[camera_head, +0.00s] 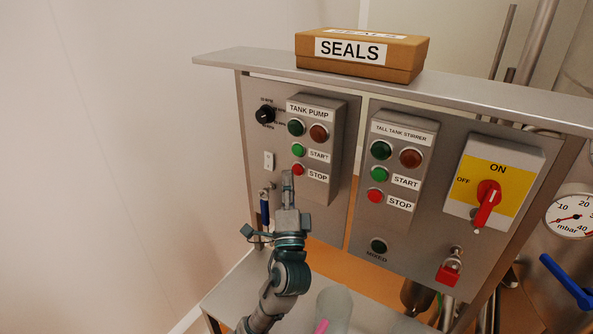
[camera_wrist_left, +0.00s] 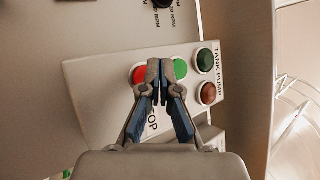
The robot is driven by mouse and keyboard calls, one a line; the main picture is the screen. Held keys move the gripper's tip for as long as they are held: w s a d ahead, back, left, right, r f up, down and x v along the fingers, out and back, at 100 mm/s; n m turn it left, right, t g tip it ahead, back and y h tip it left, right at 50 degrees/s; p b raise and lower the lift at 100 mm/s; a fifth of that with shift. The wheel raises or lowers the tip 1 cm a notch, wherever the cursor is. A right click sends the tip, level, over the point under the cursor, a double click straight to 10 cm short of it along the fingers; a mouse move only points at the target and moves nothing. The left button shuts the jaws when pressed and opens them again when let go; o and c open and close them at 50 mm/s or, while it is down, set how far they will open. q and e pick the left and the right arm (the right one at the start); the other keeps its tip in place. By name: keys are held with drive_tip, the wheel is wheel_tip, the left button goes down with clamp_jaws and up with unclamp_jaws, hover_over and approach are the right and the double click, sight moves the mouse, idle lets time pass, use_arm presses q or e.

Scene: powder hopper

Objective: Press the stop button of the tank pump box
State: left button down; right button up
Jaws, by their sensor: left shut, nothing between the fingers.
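The tank pump box (camera_head: 324,143) is a grey box on the panel, with a green start button (camera_head: 298,150) and a red stop button (camera_head: 298,169) below it. My left gripper (camera_head: 288,176) is shut and empty, its fingertips just below the stop button in the head view. In the left wrist view the shut fingertips (camera_wrist_left: 160,66) lie between the red stop button (camera_wrist_left: 139,74) and the green start button (camera_wrist_left: 180,68), partly covering both. Whether the fingertips touch the box cannot be told. My right gripper is not in view.
The tall tank stirrer box (camera_head: 403,160) with similar buttons is to the right. A yellow switch plate with a red handle (camera_head: 487,204) is further right. A SEALS carton (camera_head: 361,54) sits on the top ledge.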

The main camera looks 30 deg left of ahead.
use_arm(q)
drive_tip(key=s+p, duration=0.1)
drive_tip(key=s, duration=0.4)
drive_tip(key=shift+a, duration=0.15)
idle(0.8)
drive_tip(key=shift+f, duration=0.1)
